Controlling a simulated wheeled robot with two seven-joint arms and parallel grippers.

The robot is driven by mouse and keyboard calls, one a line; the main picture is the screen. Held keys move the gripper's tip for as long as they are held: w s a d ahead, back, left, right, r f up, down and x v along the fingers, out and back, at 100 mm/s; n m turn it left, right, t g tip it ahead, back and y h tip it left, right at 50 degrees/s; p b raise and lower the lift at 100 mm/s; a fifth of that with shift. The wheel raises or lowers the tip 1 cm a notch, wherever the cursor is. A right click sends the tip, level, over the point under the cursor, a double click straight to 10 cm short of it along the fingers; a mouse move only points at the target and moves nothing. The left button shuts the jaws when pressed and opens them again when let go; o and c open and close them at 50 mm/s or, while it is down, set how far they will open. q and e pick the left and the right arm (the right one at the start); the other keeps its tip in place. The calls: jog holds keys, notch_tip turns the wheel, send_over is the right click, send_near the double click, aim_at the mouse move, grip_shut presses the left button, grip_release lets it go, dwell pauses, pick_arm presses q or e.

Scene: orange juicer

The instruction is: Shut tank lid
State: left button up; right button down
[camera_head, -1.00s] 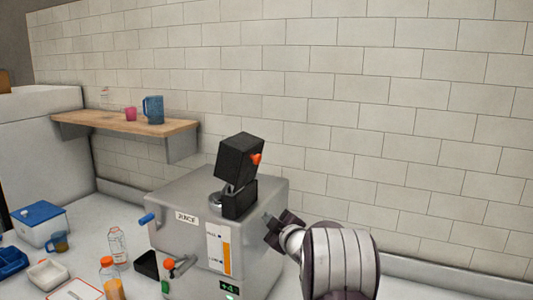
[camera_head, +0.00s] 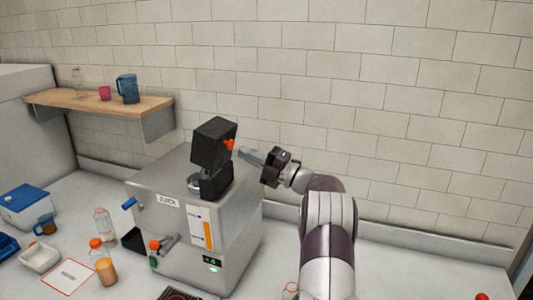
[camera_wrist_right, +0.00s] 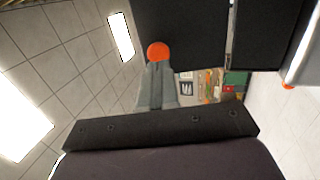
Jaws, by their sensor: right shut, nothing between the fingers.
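The juicer (camera_head: 160,220) is a silver box marked JUICE, with a level gauge on its front. On its top a black block (camera_head: 212,142) stands tilted up above a lower black block (camera_head: 216,181); it may be the tank lid, open. An orange knob (camera_head: 230,144) sits on the tilted block's right side. My right gripper (camera_head: 242,152) is shut and empty, its fingertips right beside the knob. In the right wrist view the fingertips (camera_wrist_right: 157,72) lie just under the orange knob (camera_wrist_right: 158,51); I cannot tell whether they touch. My left gripper is not in view.
Bottles, a white tray (camera_head: 40,258) and a blue-lidded box (camera_head: 27,204) stand left of the juicer. The counter right of it is mostly clear.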

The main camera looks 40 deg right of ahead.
jog(key=shift+p+x, duration=0.35)
jog(key=shift+x, duration=0.8)
jog(key=shift+f, duration=0.1)
